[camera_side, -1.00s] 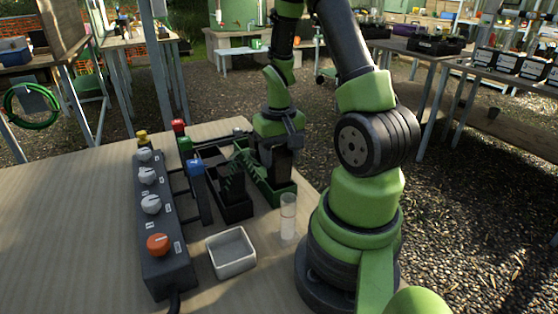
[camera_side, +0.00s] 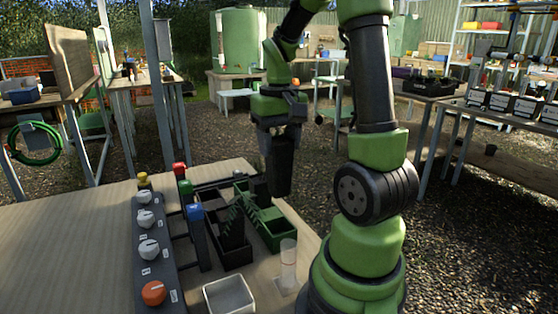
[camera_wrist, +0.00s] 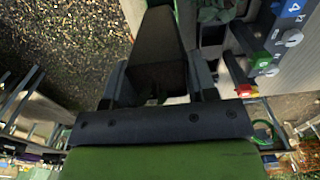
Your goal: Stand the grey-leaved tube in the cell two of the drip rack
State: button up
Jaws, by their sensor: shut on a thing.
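My gripper (camera_side: 279,126) is shut on a dark tapered tube (camera_side: 280,166), which hangs upright above the far right of the bench. In the wrist view the dark tube (camera_wrist: 160,45) sits between my gripper's fingers (camera_wrist: 158,85). I cannot make out its leaves, so their colour is unclear. Below and left of the tube are a green-walled tray (camera_side: 284,236) and a black tray (camera_side: 233,262) with dark green leafy plants (camera_side: 235,215).
A grey control box (camera_side: 152,255) with white knobs and an orange knob stands left of the trays. Blue (camera_side: 195,213), green and red capped posts rise between them. A clear cylinder (camera_side: 288,262) and a white dish (camera_side: 229,297) are in front. The bench's left side is bare.

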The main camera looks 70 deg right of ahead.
jog(key=shift+r, duration=0.9)
jog(key=w+n, duration=1.5)
jog(key=n, duration=0.3)
notch_tip(320, 180, down, 14)
jog(key=shift+a+f, duration=0.25)
jog(key=shift+a, duration=0.1)
jog(key=shift+f, duration=0.3)
jog(key=o, duration=1.4)
jog(key=shift+c, duration=0.2)
